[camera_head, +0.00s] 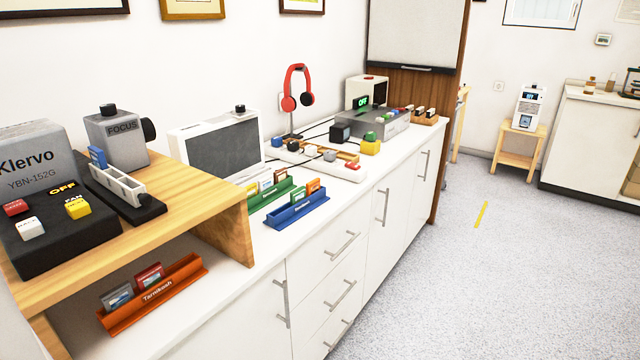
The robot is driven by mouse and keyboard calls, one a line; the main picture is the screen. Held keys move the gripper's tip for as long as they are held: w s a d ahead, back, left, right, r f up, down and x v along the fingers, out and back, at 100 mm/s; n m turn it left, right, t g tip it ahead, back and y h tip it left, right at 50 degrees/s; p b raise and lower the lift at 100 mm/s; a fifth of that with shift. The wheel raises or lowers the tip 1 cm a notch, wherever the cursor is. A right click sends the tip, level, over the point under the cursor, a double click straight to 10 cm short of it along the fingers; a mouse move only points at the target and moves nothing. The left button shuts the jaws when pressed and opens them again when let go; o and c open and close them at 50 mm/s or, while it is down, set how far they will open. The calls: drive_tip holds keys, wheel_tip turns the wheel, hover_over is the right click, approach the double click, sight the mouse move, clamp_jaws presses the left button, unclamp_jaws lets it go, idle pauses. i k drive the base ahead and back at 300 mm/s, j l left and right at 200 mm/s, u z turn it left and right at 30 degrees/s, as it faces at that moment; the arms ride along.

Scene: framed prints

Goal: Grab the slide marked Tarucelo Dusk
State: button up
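No slide's own label is readable, so I cannot tell which one is Tarucelo Dusk. An orange rack (154,297) with writing like "Tarnikosh" stands under the wooden shelf and holds a grey slide (117,297) and a red slide (150,275). A green rack (273,193) holds several slides, and a blue rack (297,210) holds an orange slide (313,186) and a green slide (297,194). A blue slide (97,157) stands upright at the grey slide carrier (118,183) of the projector. My gripper is not in view.
The Klervo projector (40,205) with coloured buttons sits on the wooden shelf (200,193). A grey-screened white box (222,148), red headphones (296,90), cables and devices crowd the white counter behind. Speckled floor (470,280) is open to the right.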

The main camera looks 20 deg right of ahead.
sight(313, 186)
drive_tip(key=i+l+u, duration=0.1)
drive_tip(key=i+l, duration=0.15)
drive_tip(key=l, duration=0.45)
drive_tip(key=i+l+u, duration=0.1)
drive_tip(key=l, duration=0.65)
drive_tip(key=i+l+u, duration=0.1)
drive_tip(key=i+l, duration=0.15)
drive_tip(key=l, duration=0.45)
drive_tip(key=i+l+u, duration=0.1)
drive_tip(key=l, duration=0.65)
drive_tip(key=i+l+u, duration=0.1)
drive_tip(key=l, duration=0.7)
drive_tip(key=i+l, duration=0.2)
drive_tip(key=l, duration=0.55)
drive_tip(key=i+l+u, duration=0.15)
drive_tip(key=l, duration=0.6)
drive_tip(key=k, duration=0.05)
